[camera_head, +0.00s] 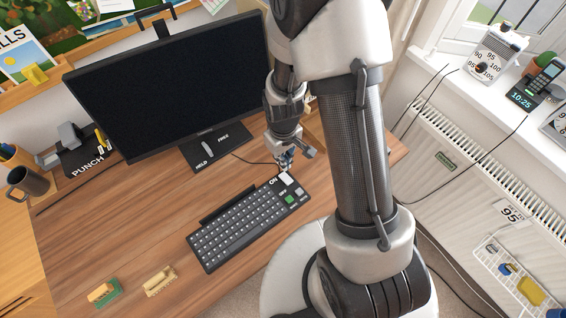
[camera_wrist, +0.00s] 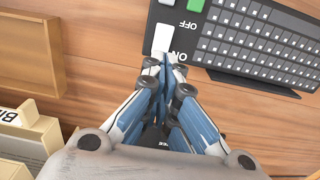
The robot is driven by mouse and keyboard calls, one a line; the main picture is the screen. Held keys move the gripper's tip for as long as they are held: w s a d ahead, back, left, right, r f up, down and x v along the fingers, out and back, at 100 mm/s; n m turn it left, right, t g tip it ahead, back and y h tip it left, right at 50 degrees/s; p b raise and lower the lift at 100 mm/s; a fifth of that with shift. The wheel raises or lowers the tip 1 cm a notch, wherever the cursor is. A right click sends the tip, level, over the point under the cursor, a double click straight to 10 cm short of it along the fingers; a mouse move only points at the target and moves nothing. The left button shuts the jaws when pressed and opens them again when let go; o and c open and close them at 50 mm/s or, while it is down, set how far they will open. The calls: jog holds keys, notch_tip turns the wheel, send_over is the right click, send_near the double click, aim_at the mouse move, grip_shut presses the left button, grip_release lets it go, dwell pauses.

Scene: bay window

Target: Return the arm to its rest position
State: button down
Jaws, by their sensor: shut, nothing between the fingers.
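My gripper (camera_head: 285,160) is low over the desk at the far right end of the keyboard (camera_head: 248,222), beside its white ON key (camera_head: 286,179). In the wrist view my gripper (camera_wrist: 165,62) has its blue fingertips together, with nothing between them. The fingertips are right at the edge of the white ON key (camera_wrist: 162,38); whether they touch it, I cannot tell. The green OFF key (camera_wrist: 195,5) sits just beyond. My arm rises from the base at the right of the desk and bends down toward the keyboard.
A dark monitor (camera_head: 172,82) stands behind the keyboard, close to my wrist. A wooden tray (camera_wrist: 30,55) lies beside the gripper. A radiator (camera_head: 470,170) and windowsill are at the right. The desk (camera_head: 130,225) is clear left of the keyboard, apart from small blocks (camera_head: 160,281) at the front.

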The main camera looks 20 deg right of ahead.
notch_tip(320, 180, up, 20)
jog(key=s+f+m+t, duration=0.1)
jog(key=s+m+t, duration=0.1)
jog(key=s, duration=0.1)
jog(key=s+r+m+t, duration=0.1)
jog(key=s+r+t, duration=0.1)
jog(key=s+r, duration=1)
jog(key=shift+m+t, duration=0.3)
jog(key=shift+r, duration=0.15)
